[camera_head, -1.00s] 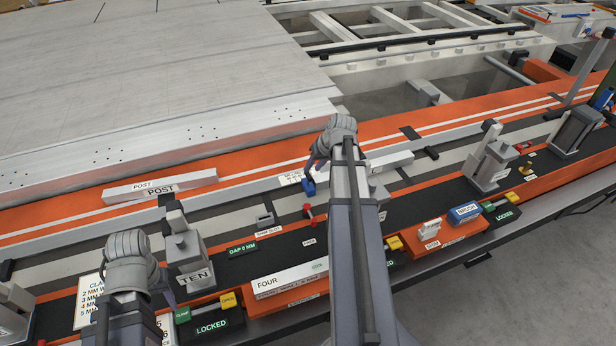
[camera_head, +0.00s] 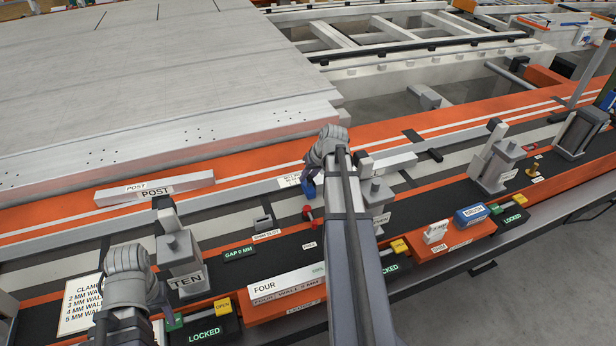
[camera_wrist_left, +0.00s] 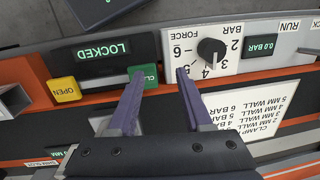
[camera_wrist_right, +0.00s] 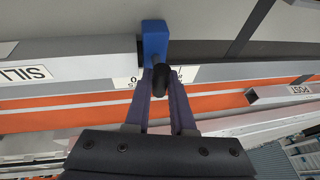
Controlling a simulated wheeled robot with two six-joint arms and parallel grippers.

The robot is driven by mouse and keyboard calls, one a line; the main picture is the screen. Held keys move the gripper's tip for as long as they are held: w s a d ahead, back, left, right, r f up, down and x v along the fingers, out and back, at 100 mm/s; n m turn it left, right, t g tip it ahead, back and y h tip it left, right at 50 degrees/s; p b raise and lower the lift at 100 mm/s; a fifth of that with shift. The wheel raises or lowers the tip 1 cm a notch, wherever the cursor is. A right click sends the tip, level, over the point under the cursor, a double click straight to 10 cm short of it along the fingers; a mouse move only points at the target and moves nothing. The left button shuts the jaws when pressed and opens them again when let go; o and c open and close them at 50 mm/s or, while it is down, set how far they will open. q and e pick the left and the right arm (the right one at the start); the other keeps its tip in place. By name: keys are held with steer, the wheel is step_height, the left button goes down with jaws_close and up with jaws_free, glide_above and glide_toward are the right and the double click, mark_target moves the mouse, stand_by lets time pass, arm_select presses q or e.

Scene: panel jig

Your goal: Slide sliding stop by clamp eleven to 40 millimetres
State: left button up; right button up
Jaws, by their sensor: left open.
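The sliding stop is a small blue block (camera_head: 307,188) with a black knob; it also shows in the right wrist view (camera_wrist_right: 155,38). It sits on the pale rail by a white scale label (camera_wrist_right: 186,73), whose figures are partly hidden. My right gripper (camera_wrist_right: 162,82) has its fingers close together on both sides of the knob and looks shut on it. A grey clamp (camera_head: 376,193) stands just right of my right arm; its name plate is hidden. My left gripper (camera_wrist_left: 158,72) is open and empty, above the green button (camera_wrist_left: 143,75) and force dial panel.
Clamp TEN (camera_head: 181,262) stands beside my left gripper. A red-handled part (camera_head: 309,213) lies just in front of the stop. A POST bar (camera_head: 155,190) lies on the orange beam.

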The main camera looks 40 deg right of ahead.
jaws_close()
stand_by(0.9)
steer(key=shift+w+a, duration=0.15)
steer(key=shift+a, duration=0.4)
steer(key=shift+w+a, duration=0.15)
steer(key=shift+a, duration=0.35)
steer(key=shift+o, duration=1.7)
jaws_free()
steer(key=shift+r, duration=0.1)
